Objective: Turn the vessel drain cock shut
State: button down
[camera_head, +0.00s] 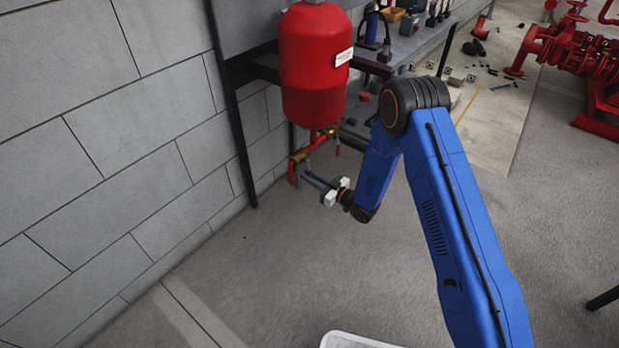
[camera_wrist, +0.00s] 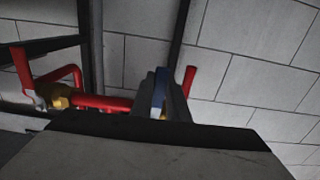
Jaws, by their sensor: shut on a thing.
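The red vessel (camera_head: 315,70) hangs by the wall in the head view, with red pipe and brass fittings (camera_head: 300,156) below it. My gripper (camera_head: 307,174) reaches in from the right at these lower fittings. In the wrist view my gripper (camera_wrist: 161,95) is shut on a blue lever (camera_wrist: 159,88), which looks like the handle of the vessel drain cock. A bit of brass (camera_wrist: 162,114) shows just below the lever, between the fingers. The cock's body is mostly hidden behind the fingers, so its exact angle is unclear.
A red pipe (camera_wrist: 100,103) runs left from the fingers to another brass fitting (camera_wrist: 59,96). The block wall (camera_head: 100,130) and a dark upright post (camera_head: 232,110) are close by. A bench (camera_head: 405,45) with small items stands behind. The floor in front is clear.

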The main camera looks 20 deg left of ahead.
jog(key=c, duration=1.7)
grip_release()
jog(key=v, duration=1.7)
jog(key=shift+s+d, duration=0.1)
jog(key=shift+d, duration=0.1)
